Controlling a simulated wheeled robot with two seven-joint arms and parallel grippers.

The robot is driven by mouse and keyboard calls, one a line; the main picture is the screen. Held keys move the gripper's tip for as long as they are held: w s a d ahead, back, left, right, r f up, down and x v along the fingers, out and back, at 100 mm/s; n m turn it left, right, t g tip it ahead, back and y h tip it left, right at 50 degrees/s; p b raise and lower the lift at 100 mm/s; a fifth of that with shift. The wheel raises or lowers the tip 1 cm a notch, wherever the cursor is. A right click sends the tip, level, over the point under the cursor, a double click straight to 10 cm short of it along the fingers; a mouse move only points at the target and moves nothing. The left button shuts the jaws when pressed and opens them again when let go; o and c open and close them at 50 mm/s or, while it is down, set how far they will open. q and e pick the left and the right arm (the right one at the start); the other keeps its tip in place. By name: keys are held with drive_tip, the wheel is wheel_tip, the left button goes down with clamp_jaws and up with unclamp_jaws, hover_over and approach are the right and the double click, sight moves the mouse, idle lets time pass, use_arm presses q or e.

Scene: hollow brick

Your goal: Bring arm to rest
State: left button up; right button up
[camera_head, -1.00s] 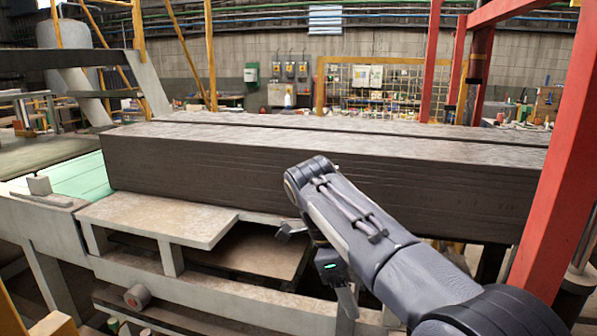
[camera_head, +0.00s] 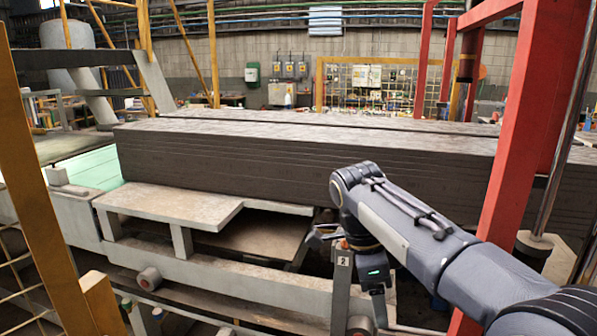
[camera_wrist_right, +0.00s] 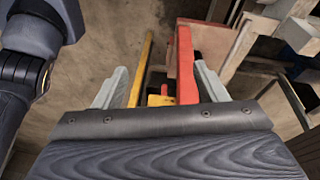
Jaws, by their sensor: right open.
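My right arm (camera_head: 410,225) comes in from the lower right in the head view, bent at a dark rounded joint in front of the grey slab stack. Its gripper (camera_head: 350,272) hangs below that joint, partly lost against the machine frame. In the right wrist view the two pale fingers of the gripper (camera_wrist_right: 163,88) are spread apart. Nothing is held between them; a yellow bar and a red bar show beyond the gap. My left gripper is not in view.
A long grey slab stack (camera_head: 230,160) lies across the machine, above a pale ledge (camera_head: 170,205). A red post (camera_head: 515,150) stands close by my right arm. A yellow post (camera_head: 35,180) stands at the left. Bare floor (camera_wrist_right: 85,75) shows in the right wrist view.

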drive_tip(key=s+d+f+n+t+y, duration=0.2)
drive_tip(key=s+d+f+n+y, duration=0.15)
drive_tip(key=s+n, duration=0.35)
drive_tip(key=s+d+f+n+t+y, duration=0.25)
drive_tip(key=s+d+n, duration=0.25)
drive_tip(key=s, duration=0.4)
drive_tip(key=s+a+f+n+t, duration=0.1)
drive_tip(key=s+f+n+t, duration=0.1)
drive_tip(key=s+f+n, duration=0.3)
drive_tip(key=shift+s+a+f, duration=0.15)
drive_tip(key=shift+s+a, duration=0.15)
drive_tip(key=shift+s, duration=0.2)
drive_tip(key=shift+t, duration=0.25)
